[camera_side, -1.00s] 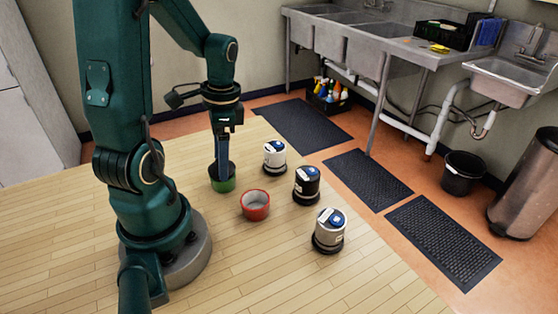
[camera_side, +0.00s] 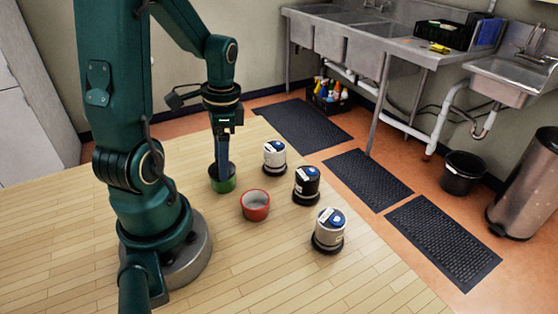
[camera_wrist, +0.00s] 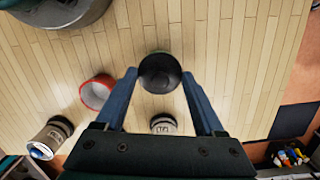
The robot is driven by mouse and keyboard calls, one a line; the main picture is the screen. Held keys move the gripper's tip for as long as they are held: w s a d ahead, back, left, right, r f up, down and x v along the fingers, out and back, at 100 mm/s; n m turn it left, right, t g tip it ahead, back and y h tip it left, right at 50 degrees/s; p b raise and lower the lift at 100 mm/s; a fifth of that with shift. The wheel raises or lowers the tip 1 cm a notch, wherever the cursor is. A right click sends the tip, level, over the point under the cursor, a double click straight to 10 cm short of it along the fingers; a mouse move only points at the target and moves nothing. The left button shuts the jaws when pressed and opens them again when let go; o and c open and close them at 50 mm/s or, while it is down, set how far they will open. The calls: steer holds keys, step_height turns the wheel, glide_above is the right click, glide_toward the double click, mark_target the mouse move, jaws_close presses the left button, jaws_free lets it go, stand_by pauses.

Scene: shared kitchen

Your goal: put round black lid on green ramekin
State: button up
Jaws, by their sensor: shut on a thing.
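The round black lid (camera_wrist: 160,72) is between the two blue fingers of my gripper (camera_wrist: 160,80) in the wrist view, and my gripper is shut on it. The green ramekin (camera_side: 223,186) stands on the wooden table in the side view, directly below my gripper (camera_side: 222,168). A dark band shows above its green lower part, at the fingertips. In the wrist view the lid hides almost all of the ramekin. I cannot tell whether the lid is fully seated or tilted on it.
A red ramekin (camera_side: 255,206) stands close by on the wooden table (camera_side: 90,235). Three lidded canisters stand to the right: a white one (camera_side: 275,157), a black one (camera_side: 306,185) and another white one (camera_side: 329,231).

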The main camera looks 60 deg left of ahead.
steer(key=shift+f, duration=0.45)
steer(key=o, duration=1)
steer(key=shift+w+d+r, duration=0.1)
steer(key=shift+w+r, duration=0.1)
steer(key=shift+r, duration=1.6)
steer(key=shift+w+r, duration=0.25)
steer(key=shift+r, duration=1.6)
steer(key=shift+w+d+r, duration=0.1)
steer(key=shift+w+r, duration=0.1)
steer(key=shift+r, duration=1.6)
